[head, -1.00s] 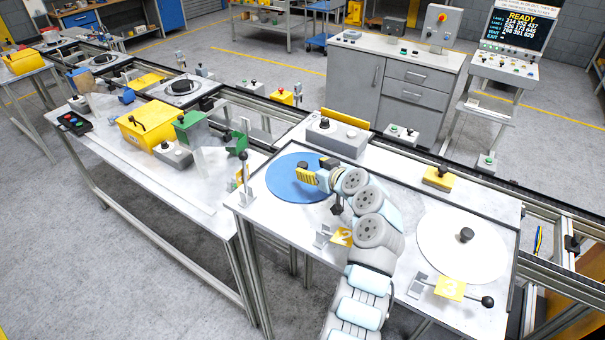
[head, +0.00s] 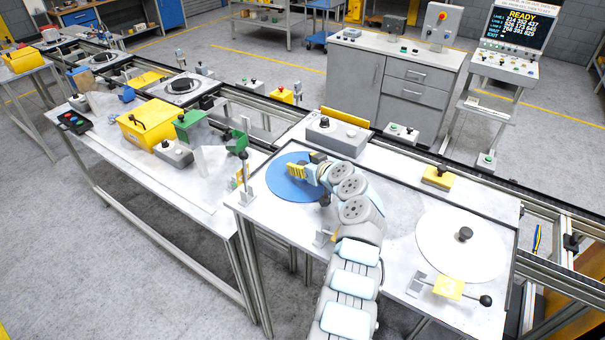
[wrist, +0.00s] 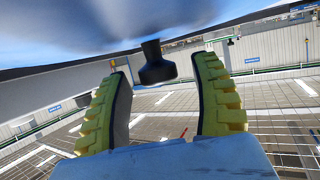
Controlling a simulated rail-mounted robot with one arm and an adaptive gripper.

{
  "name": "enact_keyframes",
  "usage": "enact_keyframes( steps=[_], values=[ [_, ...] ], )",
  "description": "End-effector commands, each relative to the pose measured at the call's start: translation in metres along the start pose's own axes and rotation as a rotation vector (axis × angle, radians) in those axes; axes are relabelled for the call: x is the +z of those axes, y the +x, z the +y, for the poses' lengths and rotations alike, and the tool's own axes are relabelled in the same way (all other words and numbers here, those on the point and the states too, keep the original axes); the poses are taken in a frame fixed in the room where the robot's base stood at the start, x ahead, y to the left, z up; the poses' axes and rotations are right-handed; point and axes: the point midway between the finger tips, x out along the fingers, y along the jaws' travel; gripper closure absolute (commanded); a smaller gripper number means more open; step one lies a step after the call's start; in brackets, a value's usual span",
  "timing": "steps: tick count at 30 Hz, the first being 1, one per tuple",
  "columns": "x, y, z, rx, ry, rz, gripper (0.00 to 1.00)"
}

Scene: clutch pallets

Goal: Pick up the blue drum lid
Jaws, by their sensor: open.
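The blue drum lid (head: 282,190) is a flat blue disc lying on the left part of the near workbench in the head view. My gripper (head: 293,171) is over its middle and hides the knob there. In the wrist view, my gripper (wrist: 163,68) has its two yellow ribbed fingers spread wide. A black knob (wrist: 157,66) shows between the fingertips, with a gap on each side, so it is not gripped. The blurred blue-grey lid surface (wrist: 110,22) fills the top of that view.
A white round lid (head: 450,250) with a black knob lies on the right of the bench, near a yellow "3" plate (head: 448,288) and a lever. A grey control box (head: 337,136) stands behind the blue lid. An upright lever (head: 245,175) stands at the bench's left edge.

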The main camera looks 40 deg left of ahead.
Motion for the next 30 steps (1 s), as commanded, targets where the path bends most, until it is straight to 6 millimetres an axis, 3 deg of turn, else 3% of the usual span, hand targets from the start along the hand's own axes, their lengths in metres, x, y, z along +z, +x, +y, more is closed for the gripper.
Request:
enact_keyframes(
  steps=[9, 15, 16, 30],
  values=[
    [0.0011, 0.0012, -0.0002, 0.0, 0.001, -0.001, 0.39],
    [0.0013, 0.0012, -0.0003, -0.001, 0.002, -0.002, 0.97],
    [0.0014, 0.0012, -0.0003, -0.001, 0.002, -0.002, 1.0],
    [0.0004, 0.0006, -0.0003, -0.001, 0.002, -0.002, 1.0]
  ],
)
